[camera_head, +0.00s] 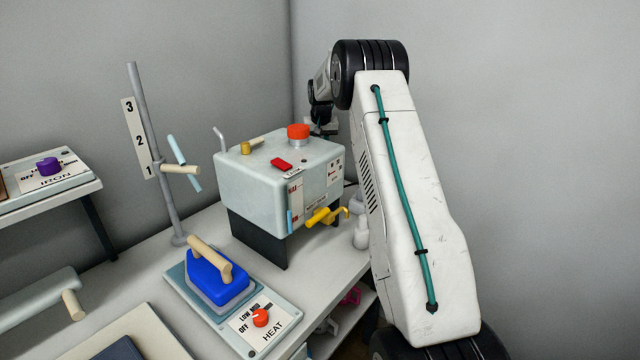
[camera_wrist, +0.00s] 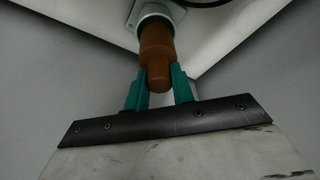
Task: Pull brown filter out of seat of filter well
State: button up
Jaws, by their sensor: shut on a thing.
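The brown filter (camera_wrist: 156,45) is a rounded orange-brown cylinder in the wrist view. Its upper end meets the grey collar of the filter well (camera_wrist: 155,11); how deep it sits inside cannot be told. My gripper (camera_wrist: 159,76) has its two green fingers shut on the filter's rounded free end, one on each side. In the head view my gripper (camera_head: 323,126) is small and partly hidden at the far right edge of the pale green machine (camera_head: 258,185). The filter and the well cannot be made out in the head view.
The machine stands on dark legs on a white table and has a red knob (camera_head: 298,131) and a yellow handle (camera_head: 320,217). A blue iron (camera_head: 214,277) rests on a heat pad in front. A numbered post (camera_head: 155,160) stands left. Grey walls are close behind.

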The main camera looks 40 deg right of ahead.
jog(key=shift+r, duration=0.4)
jog(key=shift+r, duration=0.15)
jog(key=shift+r, duration=0.95)
jog(key=shift+s+d, duration=0.1)
